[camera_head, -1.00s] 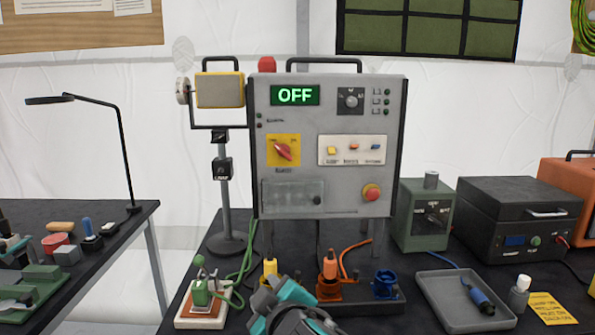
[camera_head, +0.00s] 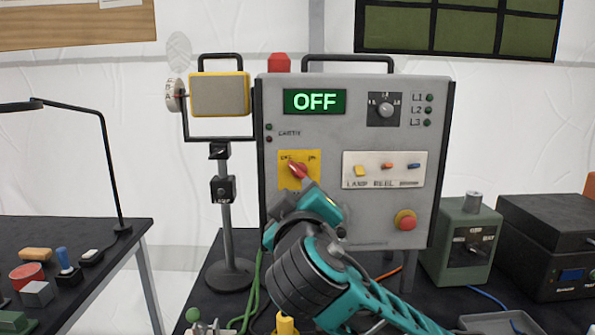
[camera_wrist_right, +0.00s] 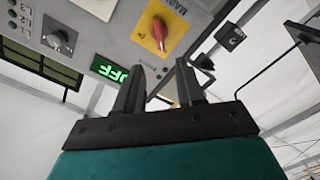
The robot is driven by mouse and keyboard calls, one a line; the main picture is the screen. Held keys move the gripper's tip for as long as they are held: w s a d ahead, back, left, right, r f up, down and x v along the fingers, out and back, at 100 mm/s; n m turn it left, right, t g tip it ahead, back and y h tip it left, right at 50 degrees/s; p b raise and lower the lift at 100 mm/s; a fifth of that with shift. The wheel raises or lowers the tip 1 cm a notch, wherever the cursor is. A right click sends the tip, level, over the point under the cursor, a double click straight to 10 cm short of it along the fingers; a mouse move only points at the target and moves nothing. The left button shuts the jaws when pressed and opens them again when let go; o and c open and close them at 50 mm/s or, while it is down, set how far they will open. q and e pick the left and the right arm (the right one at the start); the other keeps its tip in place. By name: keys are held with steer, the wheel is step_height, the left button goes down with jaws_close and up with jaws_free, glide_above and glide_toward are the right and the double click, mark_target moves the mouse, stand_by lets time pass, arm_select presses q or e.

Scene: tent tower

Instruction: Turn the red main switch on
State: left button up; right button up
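The red main switch (camera_head: 298,170) is a rotary knob on a yellow plate on the front of the grey control box (camera_head: 350,215). Its handle slants from upper left to lower right. My right gripper (camera_head: 309,194) is in front of the panel, just below and right of the knob, hiding the plate's lower part. In the right wrist view the knob (camera_wrist_right: 157,27) shows beyond the fingertips (camera_wrist_right: 158,75), which are apart with nothing between them. The knob appears untouched. The display (camera_head: 315,102) reads OFF. My left gripper is not in view.
A red emergency button (camera_head: 405,219) sits right of my gripper. A cream plate with small switches (camera_head: 383,169) and a black dial (camera_head: 384,109) are also on the box. A lamp on a stand (camera_head: 219,94) is at left, a green device (camera_head: 463,243) at right.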

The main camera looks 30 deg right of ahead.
mark_target(298, 173)
steer(key=p+x, duration=0.1)
steer(key=x, duration=1.1)
steer(key=shift+w, duration=0.2)
steer(key=shift+c, duration=0.4)
jaws_close()
